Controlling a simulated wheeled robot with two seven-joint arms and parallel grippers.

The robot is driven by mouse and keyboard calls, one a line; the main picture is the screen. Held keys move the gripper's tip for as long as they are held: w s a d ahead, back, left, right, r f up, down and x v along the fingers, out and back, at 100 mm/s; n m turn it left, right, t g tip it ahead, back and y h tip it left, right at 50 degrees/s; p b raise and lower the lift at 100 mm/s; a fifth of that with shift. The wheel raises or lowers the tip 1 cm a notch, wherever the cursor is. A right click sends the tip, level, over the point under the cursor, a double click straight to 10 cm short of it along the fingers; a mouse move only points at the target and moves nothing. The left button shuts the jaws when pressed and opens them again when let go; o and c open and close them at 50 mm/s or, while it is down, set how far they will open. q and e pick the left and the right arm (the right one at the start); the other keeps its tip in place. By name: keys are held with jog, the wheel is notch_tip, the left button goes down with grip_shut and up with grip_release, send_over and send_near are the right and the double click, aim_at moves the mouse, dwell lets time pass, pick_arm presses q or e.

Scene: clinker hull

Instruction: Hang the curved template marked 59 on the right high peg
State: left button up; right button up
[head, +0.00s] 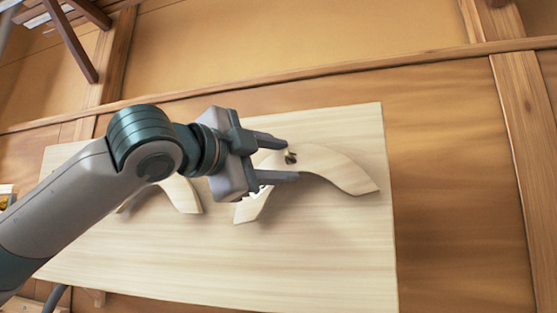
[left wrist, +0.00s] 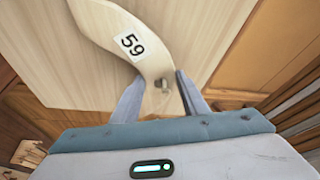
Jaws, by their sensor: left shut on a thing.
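The curved template marked 59 (head: 342,168) is a pale wooden arch lying against the pale board (head: 340,255) in the head view. In the left wrist view the template (left wrist: 140,45) shows its white label with 59. My left gripper (head: 291,159) is shut on the template near its bend, one finger on each side. It also shows in the left wrist view (left wrist: 161,80). A short dark peg (head: 290,158) shows at the template between the fingertips, and in the wrist view (left wrist: 162,84). I cannot tell how far it passes through. My right gripper is not in view.
A second pale curved template (head: 183,195) hangs on the board to the left, partly behind my left arm. Wooden wall beams (head: 520,110) frame the board at the right and above. The board's lower right is bare.

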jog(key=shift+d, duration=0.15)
pick_arm(q)
jog(key=o, duration=1.2)
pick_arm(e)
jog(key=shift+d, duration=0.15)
pick_arm(q)
jog(key=shift+o, duration=0.2)
jog(key=shift+s+a+f, duration=0.1)
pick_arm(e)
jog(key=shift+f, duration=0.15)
pick_arm(q)
jog(key=shift+s+a+b, duration=0.15)
jog(key=shift+b, duration=0.2)
jog(key=b+v, duration=0.8)
jog(key=v, duration=0.8)
jog(key=shift+s+a, duration=0.25)
jog(key=shift+s, duration=0.05)
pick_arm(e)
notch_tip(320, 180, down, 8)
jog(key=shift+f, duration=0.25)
